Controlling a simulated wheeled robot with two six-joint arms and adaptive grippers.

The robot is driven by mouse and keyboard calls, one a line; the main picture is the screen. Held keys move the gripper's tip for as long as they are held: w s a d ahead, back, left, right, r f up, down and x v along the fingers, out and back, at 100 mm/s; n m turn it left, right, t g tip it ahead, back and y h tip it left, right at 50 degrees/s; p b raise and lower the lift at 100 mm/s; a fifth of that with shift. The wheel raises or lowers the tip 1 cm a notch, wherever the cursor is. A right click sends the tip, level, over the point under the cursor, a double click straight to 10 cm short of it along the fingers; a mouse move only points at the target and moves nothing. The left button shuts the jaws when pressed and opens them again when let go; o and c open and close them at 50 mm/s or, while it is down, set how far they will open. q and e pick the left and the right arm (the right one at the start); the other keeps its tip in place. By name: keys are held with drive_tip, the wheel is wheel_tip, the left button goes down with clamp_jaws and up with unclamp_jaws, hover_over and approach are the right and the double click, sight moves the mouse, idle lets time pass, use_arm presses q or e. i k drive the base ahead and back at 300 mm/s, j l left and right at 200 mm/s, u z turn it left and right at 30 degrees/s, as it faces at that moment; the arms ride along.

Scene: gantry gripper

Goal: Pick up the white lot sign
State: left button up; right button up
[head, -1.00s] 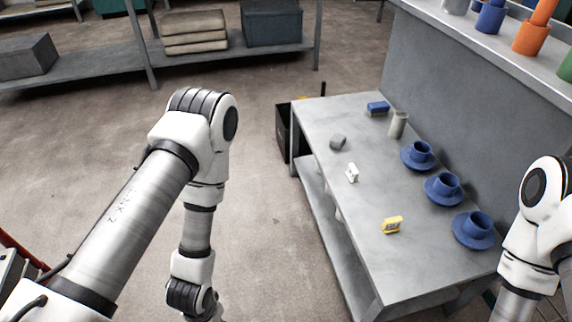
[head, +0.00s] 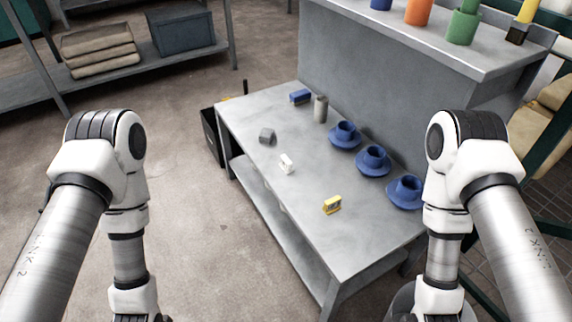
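The white lot sign (head: 286,163) is a small white piece standing on the grey metal table (head: 270,203), near the middle of its left side. Nothing touches it. My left arm comes down at the left of the head view, over the floor and apart from the table. My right arm comes down at the right, by the table's near right end. Both grippers are below the bottom edge of the picture, so their fingers are not seen.
On the table are a yellow sign (head: 332,205), a grey block (head: 267,136), a blue box (head: 300,97), a grey cylinder (head: 320,109) and blue cups on saucers (head: 372,161) along the back panel. A shelf (head: 430,45) above holds coloured cups.

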sight(286, 164)
drive_tip(key=i+j+z, duration=0.2)
drive_tip(key=j+z, duration=0.25)
drive_tip(key=i+j+z, duration=0.1)
drive_tip(key=j+z, duration=0.8)
drive_tip(key=j, duration=0.2)
